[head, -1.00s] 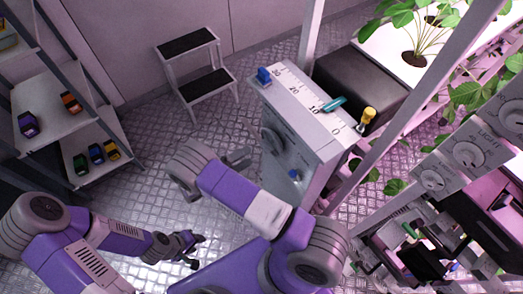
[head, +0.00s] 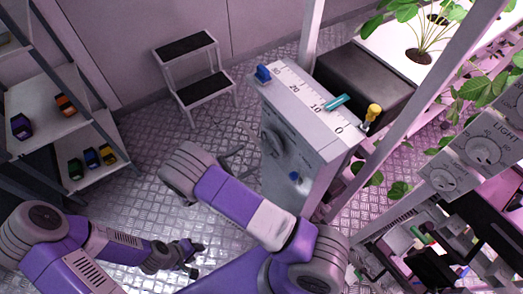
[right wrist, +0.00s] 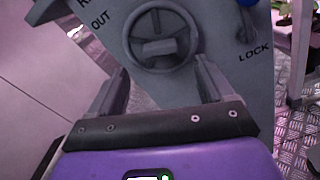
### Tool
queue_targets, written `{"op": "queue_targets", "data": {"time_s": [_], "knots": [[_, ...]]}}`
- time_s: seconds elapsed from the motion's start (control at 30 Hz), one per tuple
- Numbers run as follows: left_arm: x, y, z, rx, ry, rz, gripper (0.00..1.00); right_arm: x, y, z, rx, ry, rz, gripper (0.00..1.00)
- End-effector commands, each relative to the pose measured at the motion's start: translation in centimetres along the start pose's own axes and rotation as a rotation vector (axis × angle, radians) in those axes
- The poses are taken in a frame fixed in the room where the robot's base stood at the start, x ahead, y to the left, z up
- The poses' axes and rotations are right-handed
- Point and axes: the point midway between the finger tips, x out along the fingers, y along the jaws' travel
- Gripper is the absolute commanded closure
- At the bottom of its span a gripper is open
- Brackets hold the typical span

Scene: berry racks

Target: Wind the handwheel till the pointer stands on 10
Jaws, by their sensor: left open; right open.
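The handwheel (head: 271,139) is on the front face of a grey cabinet (head: 312,158). In the right wrist view the dark round handwheel (right wrist: 160,38) has spokes and a hub bar, with OUT lettered at its left. On the cabinet top is a white scale (head: 296,90) marked 0 to 30. The teal pointer (head: 336,102) lies at its edge close to the 10; the exact reading is too small to tell. My right gripper (head: 232,160) is open and empty, in front of the wheel and apart from it. My left gripper (head: 192,258) is open and empty, low over the floor.
A blue knob (head: 294,176) sits on the cabinet face, near the LOCK lettering in the wrist view. A yellow-handled part (head: 373,114) stands by the scale's 0 end. Floor between is free.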

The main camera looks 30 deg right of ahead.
Motion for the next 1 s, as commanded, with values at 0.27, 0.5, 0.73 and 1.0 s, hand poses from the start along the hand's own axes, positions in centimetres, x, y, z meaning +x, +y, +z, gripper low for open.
{"op": "queue_targets", "data": {"time_s": [0.27, 0.5, 0.73, 1.0], "knots": [[0.6, -0.2, 0.0, 0.000, 0.000, 0.000, 0.57, 3.9, -0.1, 0.0, 0.004, -0.003, -0.004, 0.19], [1.0, -0.4, 0.0, 0.000, 0.000, 0.000, 0.57, 6.8, -0.1, 0.0, 0.003, -0.002, -0.002, 0.19], [1.0, -0.4, -0.1, 0.000, 0.000, 0.000, 0.57, 7.4, 0.0, 0.0, 0.002, 0.000, 0.000, 0.19], [1.0, -0.4, -0.1, 0.000, 0.000, 0.000, 0.57, 7.4, 0.0, 0.0, 0.002, 0.000, 0.000, 0.41]]}}
